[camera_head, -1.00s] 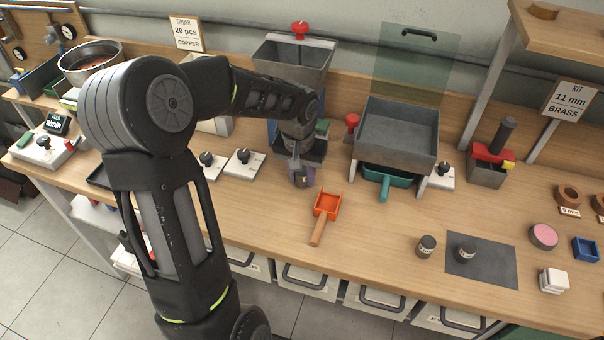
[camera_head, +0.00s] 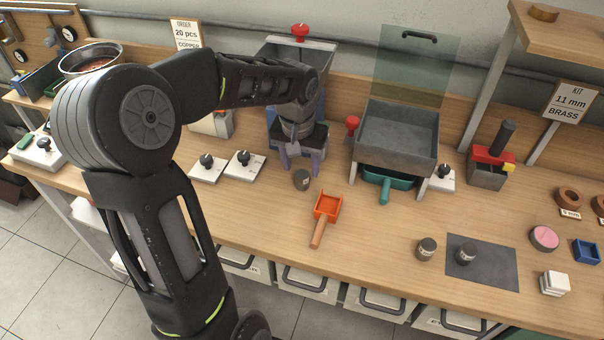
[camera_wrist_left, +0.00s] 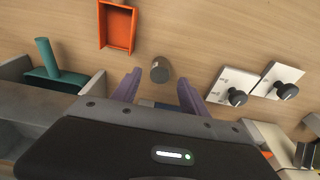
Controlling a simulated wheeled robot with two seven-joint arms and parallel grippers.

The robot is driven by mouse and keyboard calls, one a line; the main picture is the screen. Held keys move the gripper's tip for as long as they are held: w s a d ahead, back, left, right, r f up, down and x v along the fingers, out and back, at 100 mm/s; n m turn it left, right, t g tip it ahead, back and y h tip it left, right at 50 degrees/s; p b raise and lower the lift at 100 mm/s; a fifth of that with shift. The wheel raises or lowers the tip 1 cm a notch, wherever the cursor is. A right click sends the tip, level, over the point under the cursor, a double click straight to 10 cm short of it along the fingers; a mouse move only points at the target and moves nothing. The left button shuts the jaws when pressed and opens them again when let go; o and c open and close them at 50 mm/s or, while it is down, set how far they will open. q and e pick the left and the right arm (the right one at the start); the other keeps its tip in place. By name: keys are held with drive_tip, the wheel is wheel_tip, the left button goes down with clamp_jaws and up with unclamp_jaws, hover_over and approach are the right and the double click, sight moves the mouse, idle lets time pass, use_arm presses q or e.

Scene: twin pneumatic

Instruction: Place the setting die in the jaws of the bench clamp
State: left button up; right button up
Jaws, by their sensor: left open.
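A small dark grey cylinder (camera_head: 301,180) stands upright on the table in front of my left gripper (camera_head: 302,169). It also shows in the left wrist view (camera_wrist_left: 160,70), just beyond the gap between the purple fingers. My left gripper is open and empty, its fingers apart behind the cylinder. Two similar dark cylinders stand at the right, one on bare wood (camera_head: 426,248) and one on a grey mat (camera_head: 466,253). I cannot tell which is the setting die. A grey block with a red top and dark upright handle (camera_head: 490,168) may be the bench clamp. My right gripper is out of view.
An orange scoop (camera_head: 327,207) lies right of the near cylinder. White blocks with black knobs (camera_head: 243,164) stand to its left. A grey tray (camera_head: 397,135) on legs stands over a teal scoop (camera_head: 386,182). The front middle of the table is clear.

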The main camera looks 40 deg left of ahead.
use_arm(q)
wheel_tip(320, 180, up, 7)
drive_tip(key=s, duration=0.1)
drive_tip(key=shift+d, duration=0.2)
drive_tip(key=shift+o, duration=0.5)
drive_tip(key=shift+f, duration=0.15)
drive_tip(key=f+t+b, duration=0.1)
drive_tip(key=f, duration=0.1)
drive_tip(key=s+f+t+b, duration=0.1)
drive_tip(key=f+b, duration=0.1)
drive_tip(key=shift+s+d+t+y, duration=0.1)
drive_tip(key=shift+d+t+y, duration=0.05)
drive_tip(key=shift+t+y, duration=0.2)
drive_tip(key=shift+x, duration=1.25)
drive_tip(key=shift+s+f, duration=0.1)
